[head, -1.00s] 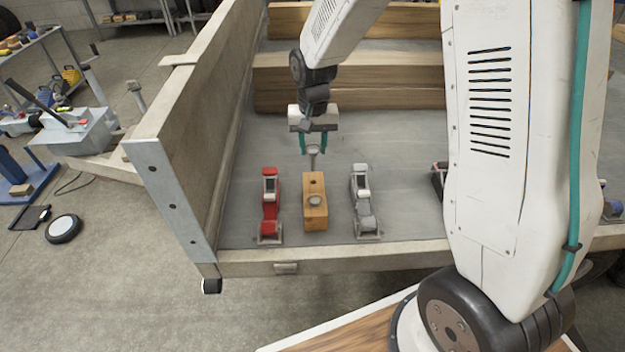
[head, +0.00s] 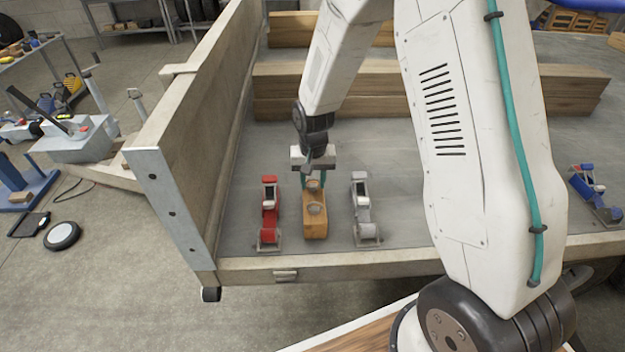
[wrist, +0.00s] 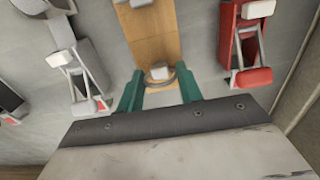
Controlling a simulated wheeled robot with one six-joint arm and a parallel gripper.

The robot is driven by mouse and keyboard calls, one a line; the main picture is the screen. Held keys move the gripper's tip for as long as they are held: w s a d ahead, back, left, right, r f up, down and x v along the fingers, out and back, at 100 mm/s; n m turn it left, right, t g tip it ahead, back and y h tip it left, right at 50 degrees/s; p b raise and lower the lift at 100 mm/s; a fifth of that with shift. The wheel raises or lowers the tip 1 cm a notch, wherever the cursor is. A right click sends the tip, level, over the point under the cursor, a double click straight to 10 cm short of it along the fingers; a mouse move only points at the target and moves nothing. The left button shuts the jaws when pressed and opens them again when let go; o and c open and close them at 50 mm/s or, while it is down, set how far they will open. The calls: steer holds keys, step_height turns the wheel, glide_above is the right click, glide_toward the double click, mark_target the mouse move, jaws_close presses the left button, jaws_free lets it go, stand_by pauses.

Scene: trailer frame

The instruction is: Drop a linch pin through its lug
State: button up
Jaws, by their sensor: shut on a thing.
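A wooden block (head: 314,228) stands on the trailer bed between a red latch-like fitting (head: 269,212) and a grey one (head: 363,208). A grey round-headed pin (head: 317,208) sits in the block's near end. My gripper (head: 313,182) is low over the block's far end, its teal fingers shut on another grey linch pin (wrist: 159,74). In the wrist view, this pin's head and ring show between the fingertips, over the block (wrist: 150,42). Its shank is hidden, so I cannot tell how far it is in the hole. The lug is not clearly identifiable.
The trailer's side board (head: 190,130) rises to the left. Timber beams (head: 430,90) lie behind my gripper. A blue-and-grey fitting (head: 597,193) stands at the far right. Bare bed lies between the fittings and the beams.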

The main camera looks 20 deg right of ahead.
steer(key=shift+f, duration=0.1)
steer(key=o, duration=0.6)
steer(key=shift+f, duration=0.1)
steer(key=o, duration=0.4)
